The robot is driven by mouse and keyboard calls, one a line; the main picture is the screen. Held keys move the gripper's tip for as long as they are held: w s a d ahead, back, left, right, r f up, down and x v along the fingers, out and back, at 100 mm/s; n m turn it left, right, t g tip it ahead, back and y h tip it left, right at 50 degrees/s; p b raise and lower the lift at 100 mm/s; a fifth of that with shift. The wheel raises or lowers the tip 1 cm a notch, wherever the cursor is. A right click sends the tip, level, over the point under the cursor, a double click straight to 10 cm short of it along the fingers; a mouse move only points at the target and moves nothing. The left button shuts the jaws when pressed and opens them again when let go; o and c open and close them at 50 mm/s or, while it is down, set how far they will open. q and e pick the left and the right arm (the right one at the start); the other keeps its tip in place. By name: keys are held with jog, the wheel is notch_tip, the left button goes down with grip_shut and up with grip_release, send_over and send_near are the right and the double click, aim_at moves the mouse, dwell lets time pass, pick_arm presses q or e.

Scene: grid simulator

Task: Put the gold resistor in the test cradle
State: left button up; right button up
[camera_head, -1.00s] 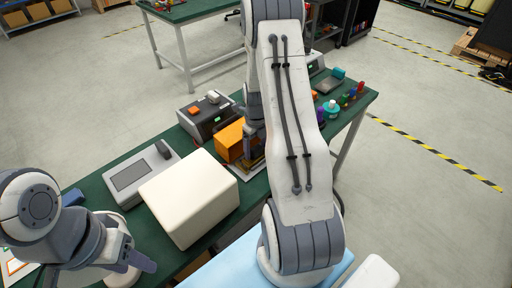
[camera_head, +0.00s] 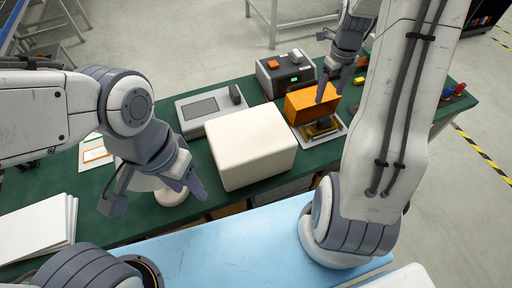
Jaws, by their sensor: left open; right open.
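I cannot make out the gold resistor for certain. A small black and gold fixture (camera_head: 321,128), which may be the test cradle, sits on a pale grey plate (camera_head: 338,136) in front of an orange box (camera_head: 309,103). Whether a resistor lies in it is too small to tell. My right gripper (camera_head: 336,62) is open above and behind the orange box, with one finger pointing down by the box's right side. No object shows in it. My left gripper (camera_head: 154,196) is open over the left part of the bench, above a round white object (camera_head: 172,193).
A large cream block (camera_head: 250,147) stands mid-bench between the grippers. Behind it are a grey instrument with a screen (camera_head: 205,108) and a dark unit with a green display (camera_head: 286,73). White sheets (camera_head: 35,232) lie at left. Small coloured parts (camera_head: 452,90) stand at right.

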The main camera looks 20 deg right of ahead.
jog(key=s+a+r+n, duration=0.2)
jog(key=a+r+n, duration=0.1)
jog(key=a+n, duration=0.75)
jog(key=s+a+r+n, duration=0.35)
jog(key=a+n, duration=0.55)
jog(key=a, duration=0.3)
jog(key=s+a+r+n, duration=0.1)
jog(key=s+a+n, duration=0.4)
jog(key=s+n, duration=0.3)
jog(key=s+a+n+y, duration=0.1)
jog(key=s+a+n, duration=0.4)
jog(key=n, duration=0.9)
jog(key=shift+s+r, duration=0.35)
jog(key=shift+s, duration=1.15)
